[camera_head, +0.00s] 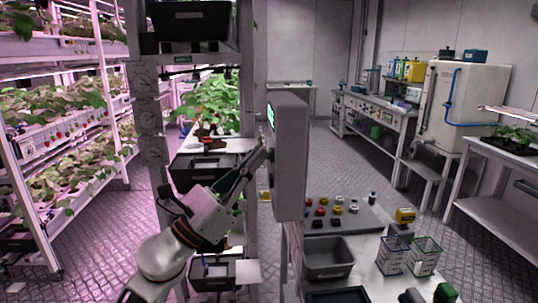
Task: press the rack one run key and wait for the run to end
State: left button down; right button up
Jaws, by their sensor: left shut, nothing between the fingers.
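A tall grey control box (291,160) stands in the middle, seen nearly edge-on. A thin strip of its lit green screen (271,116) shows on its left-hand face. I cannot make out the rack one run key, as that face is steeply angled. My left gripper (262,152) is shut and empty. Its fingertips are at the left-hand face, below the screen; whether they touch it I cannot tell. My right gripper is not in view.
A bench in front right holds a grey panel with several coloured buttons (338,208), a grey bin (327,259) and wire baskets (423,257). Planted racks (70,130) stand left. Dark trays (195,172) sit on the shelf post behind my arm.

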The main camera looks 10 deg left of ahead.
pick_arm(q)
jog(key=shift+d, duration=0.25)
jog(key=shift+a, duration=0.15)
dwell(0.4)
jog(key=shift+s+a, duration=0.2)
jog(key=shift+a, duration=0.55)
jog(key=a, duration=0.2)
jog(key=s+a+b, duration=0.1)
jog(key=a, duration=0.1)
jog(key=shift+s+a, duration=0.2)
jog(key=shift+a, duration=0.2)
dwell(0.4)
